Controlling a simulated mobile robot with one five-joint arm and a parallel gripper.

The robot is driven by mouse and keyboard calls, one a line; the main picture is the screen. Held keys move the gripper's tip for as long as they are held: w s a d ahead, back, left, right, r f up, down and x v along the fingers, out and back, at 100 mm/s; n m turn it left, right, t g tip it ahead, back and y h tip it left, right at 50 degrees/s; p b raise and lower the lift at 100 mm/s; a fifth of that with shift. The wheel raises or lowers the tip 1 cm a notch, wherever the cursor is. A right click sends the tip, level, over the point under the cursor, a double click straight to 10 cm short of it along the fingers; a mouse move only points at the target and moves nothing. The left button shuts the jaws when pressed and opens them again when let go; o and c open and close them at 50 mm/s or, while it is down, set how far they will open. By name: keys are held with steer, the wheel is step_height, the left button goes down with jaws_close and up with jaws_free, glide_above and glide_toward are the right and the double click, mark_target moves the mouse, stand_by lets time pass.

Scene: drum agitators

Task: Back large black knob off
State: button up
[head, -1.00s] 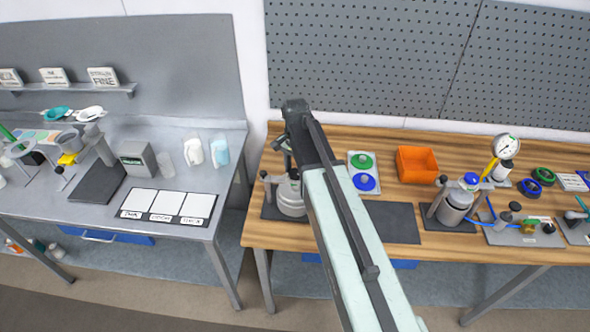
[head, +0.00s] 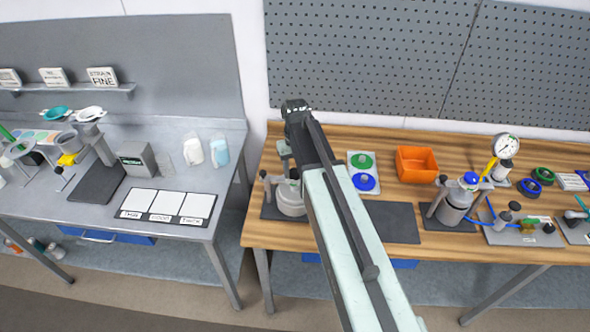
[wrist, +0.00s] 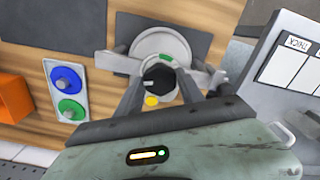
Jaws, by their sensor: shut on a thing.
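In the wrist view, the large black knob (wrist: 158,78) with a pale mark sits on top of a round metal drum unit (wrist: 160,43). My gripper (wrist: 160,82) has its two dark fingers on either side of the knob and is shut on it. A small yellow knob (wrist: 152,100) and a green part show close to it. In the head view, the drum unit (head: 291,204) stands on a dark mat at the left end of the wooden bench.
A tray with a green and a blue knob (head: 364,182), an orange bin (head: 417,164) and a second drum unit (head: 455,205) stand to the right. A dark mat (head: 392,222) between is bare. A grey table (head: 150,175) stands left across a gap.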

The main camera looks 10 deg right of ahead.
mark_target(295, 172)
steer(key=n, duration=0.6)
steer(key=shift+s, duration=0.1)
steer(key=n, duration=0.6)
steer(key=shift+n, duration=0.3)
stand_by(0.3)
steer(key=o, duration=1.4)
step_height(295, 172, up, 8)
steer(key=p, duration=0.8)
steer(key=shift+f, duration=0.15)
